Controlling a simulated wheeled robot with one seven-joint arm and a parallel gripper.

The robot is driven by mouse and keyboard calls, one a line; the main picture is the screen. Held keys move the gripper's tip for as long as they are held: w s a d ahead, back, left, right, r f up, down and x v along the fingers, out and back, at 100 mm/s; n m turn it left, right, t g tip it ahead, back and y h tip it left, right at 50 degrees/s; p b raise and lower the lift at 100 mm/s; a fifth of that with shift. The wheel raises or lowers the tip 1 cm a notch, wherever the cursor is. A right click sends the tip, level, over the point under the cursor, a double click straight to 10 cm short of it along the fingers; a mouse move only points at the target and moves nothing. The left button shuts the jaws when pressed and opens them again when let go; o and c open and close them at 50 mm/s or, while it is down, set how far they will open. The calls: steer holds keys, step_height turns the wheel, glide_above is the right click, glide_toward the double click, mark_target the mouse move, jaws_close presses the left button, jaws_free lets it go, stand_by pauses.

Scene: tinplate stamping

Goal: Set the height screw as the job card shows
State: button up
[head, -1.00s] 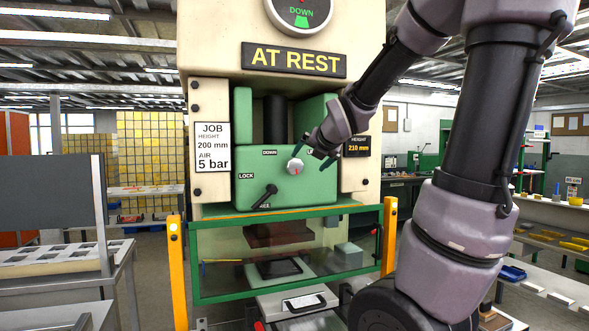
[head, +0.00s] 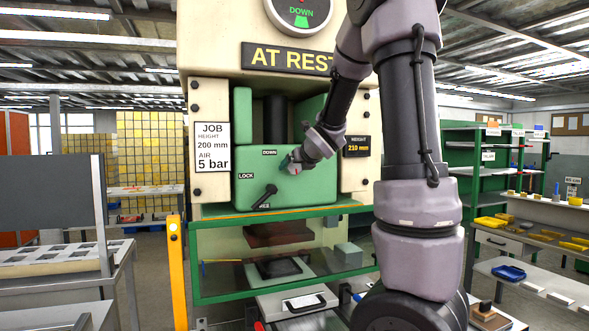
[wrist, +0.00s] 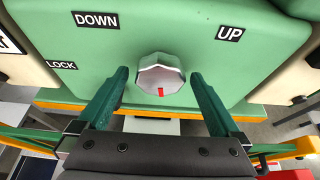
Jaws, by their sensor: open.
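The job card (head: 212,147) on the press reads height 200 mm and air 5 bar. The height display (head: 358,146) reads 210 mm. The height screw's silver faceted knob (wrist: 160,72) has a red mark at its lower edge in the wrist view. It sits on the green press head (wrist: 190,38) between the DOWN label (wrist: 95,19) and the UP label (wrist: 230,33). My gripper (wrist: 160,74) is open, its fingers either side of the knob with gaps showing. In the head view my gripper (head: 290,164) largely covers the knob.
A black lever (head: 266,196) by the LOCK label (head: 246,175) sits low left of the knob. A green-framed guard (head: 260,221) crosses below the head, with a yellow post (head: 175,270) at left. The sign (head: 290,60) reads AT REST.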

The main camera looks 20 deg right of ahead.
steer(key=shift+x, duration=0.75)
steer(key=c, duration=1.3)
steer(key=shift+c, duration=0.2)
steer(key=shift+d+m, duration=0.1)
steer(key=shift+m, duration=0.2)
